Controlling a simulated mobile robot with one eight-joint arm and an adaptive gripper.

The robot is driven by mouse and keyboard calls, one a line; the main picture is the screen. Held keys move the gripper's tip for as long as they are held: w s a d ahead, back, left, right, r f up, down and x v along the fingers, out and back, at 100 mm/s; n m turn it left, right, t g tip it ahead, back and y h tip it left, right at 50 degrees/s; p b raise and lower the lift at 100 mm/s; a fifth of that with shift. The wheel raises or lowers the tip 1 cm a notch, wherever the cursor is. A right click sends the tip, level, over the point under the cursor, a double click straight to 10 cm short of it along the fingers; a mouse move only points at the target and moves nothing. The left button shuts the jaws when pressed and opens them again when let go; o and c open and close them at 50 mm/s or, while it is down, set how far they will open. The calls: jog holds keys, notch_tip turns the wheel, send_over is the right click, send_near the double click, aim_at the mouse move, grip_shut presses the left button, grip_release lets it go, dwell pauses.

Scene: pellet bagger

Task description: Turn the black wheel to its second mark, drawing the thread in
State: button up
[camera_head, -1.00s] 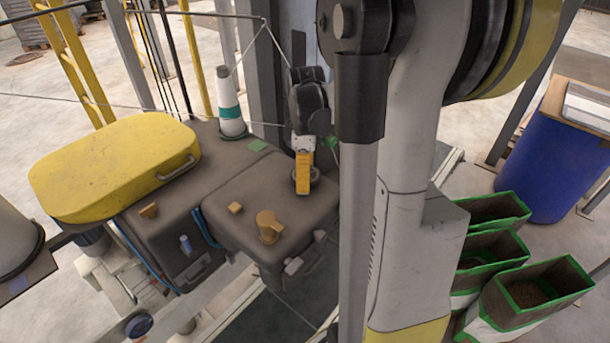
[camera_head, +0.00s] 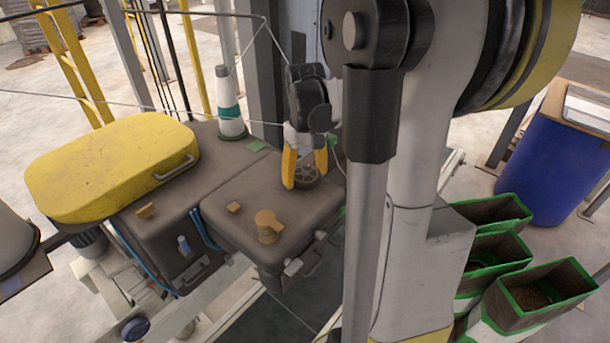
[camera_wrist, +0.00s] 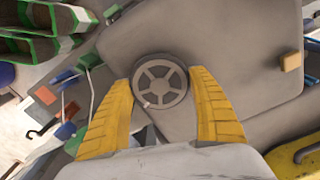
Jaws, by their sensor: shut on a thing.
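The black wheel (camera_wrist: 160,72), dark grey with spokes, lies on top of the machine head. A small pale peg or mark shows on its rim at the lower left in the wrist view. In the head view the wheel (camera_head: 308,172) is partly hidden by my fingers. My gripper (camera_wrist: 160,80) has one yellow finger on each side of the wheel and is shut on its rim. In the head view my gripper (camera_head: 305,168) points down at it. A white thread cone with a green band (camera_head: 230,105) stands behind. Pale thread (camera_head: 249,45) runs from it up to a guide arm.
A yellow cover (camera_head: 110,170) lies left. Green-rimmed bins (camera_head: 540,290) and a blue drum (camera_head: 548,160) are at the right.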

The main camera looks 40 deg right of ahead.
aim_at(306, 173)
jog(key=m, duration=0.5)
jog(key=shift+m, duration=0.3)
jog(key=m+b, duration=0.1)
jog(key=m, duration=0.4)
jog(key=shift+m, duration=0.3)
jog(key=o, duration=1.2)
notch_tip(306, 173, up, 12)
